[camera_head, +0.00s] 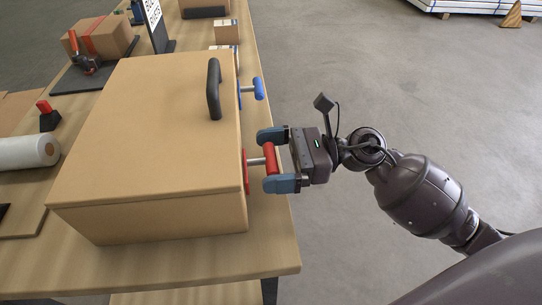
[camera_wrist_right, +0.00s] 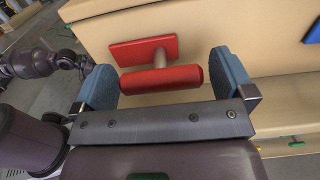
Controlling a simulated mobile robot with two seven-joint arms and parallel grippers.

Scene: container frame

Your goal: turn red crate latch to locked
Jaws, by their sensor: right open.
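The tan crate (camera_head: 150,140) stands on the wooden table, with a black handle (camera_head: 214,90) on its lid. The red latch (camera_head: 269,160) sticks out from its right side on a metal shaft, with a red plate behind it. In the right wrist view the latch's red bar (camera_wrist_right: 162,79) lies crosswise, roughly level, in front of the red plate (camera_wrist_right: 143,50). My right gripper (camera_head: 276,160) is open, with one blue finger at each end of the bar. The wrist view shows small gaps between the fingers and the bar. My left gripper is not in view.
A blue latch (camera_head: 254,88) sticks out farther back on the same crate side. A white roll (camera_head: 28,152), a red-and-black clamp (camera_head: 84,55) and small boxes (camera_head: 226,32) are on the table. The floor right of the table is clear around my arm.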

